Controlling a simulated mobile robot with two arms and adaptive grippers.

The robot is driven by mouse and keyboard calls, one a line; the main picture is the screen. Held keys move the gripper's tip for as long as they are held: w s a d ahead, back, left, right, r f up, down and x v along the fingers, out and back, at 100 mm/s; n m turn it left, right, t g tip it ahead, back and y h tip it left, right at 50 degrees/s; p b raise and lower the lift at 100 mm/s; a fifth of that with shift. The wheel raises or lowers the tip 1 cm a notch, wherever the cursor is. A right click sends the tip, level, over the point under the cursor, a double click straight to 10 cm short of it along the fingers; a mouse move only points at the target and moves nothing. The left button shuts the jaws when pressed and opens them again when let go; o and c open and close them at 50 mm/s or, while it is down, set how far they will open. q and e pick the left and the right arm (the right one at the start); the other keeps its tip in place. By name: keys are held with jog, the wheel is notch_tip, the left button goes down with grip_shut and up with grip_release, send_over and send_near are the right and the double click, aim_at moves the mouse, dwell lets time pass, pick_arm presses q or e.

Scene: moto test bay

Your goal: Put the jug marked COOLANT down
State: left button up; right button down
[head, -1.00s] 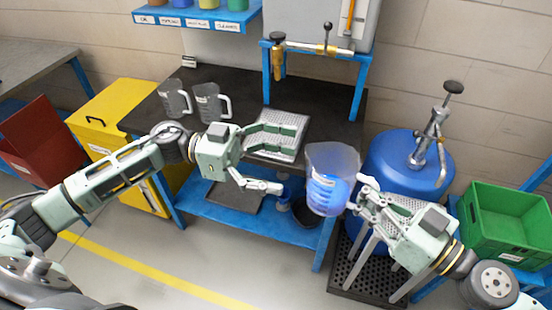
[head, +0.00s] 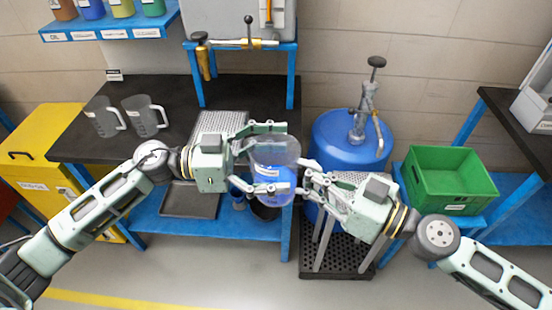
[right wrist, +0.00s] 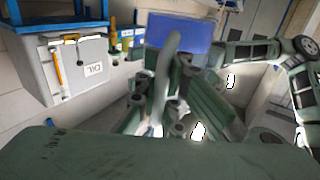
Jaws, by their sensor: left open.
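A clear jug (head: 272,172) with blue liquid hangs in the air in front of the dark bench, about upright. Its marking is too small to read. My right gripper (head: 309,181) is shut on the jug's handle from the right. In the right wrist view the grey handle (right wrist: 165,70) stands between the fingers, with the blue liquid (right wrist: 186,34) behind it. My left gripper (head: 268,157) is open, with one finger near the jug's rim and one lower across its body. I cannot tell whether these fingers touch it.
Two empty jugs (head: 104,116) (head: 145,117) stand on the dark bench top (head: 82,146). A perforated tray (head: 222,122) lies on the bench behind my left gripper. A blue drum (head: 335,140) with a pump and a green crate (head: 450,180) stand right. A yellow cabinet (head: 45,130) is left.

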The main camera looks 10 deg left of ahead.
pick_arm(q)
jog(key=c, duration=1.6)
pick_arm(e)
jog(key=c, duration=2.5)
grip_release()
jog(key=shift+r, duration=0.1)
jog(key=shift+c, duration=0.2)
pick_arm(q)
jog(key=shift+c, duration=0.2)
pick_arm(e)
jog(key=o, duration=0.7)
jog(key=shift+s, duration=0.1)
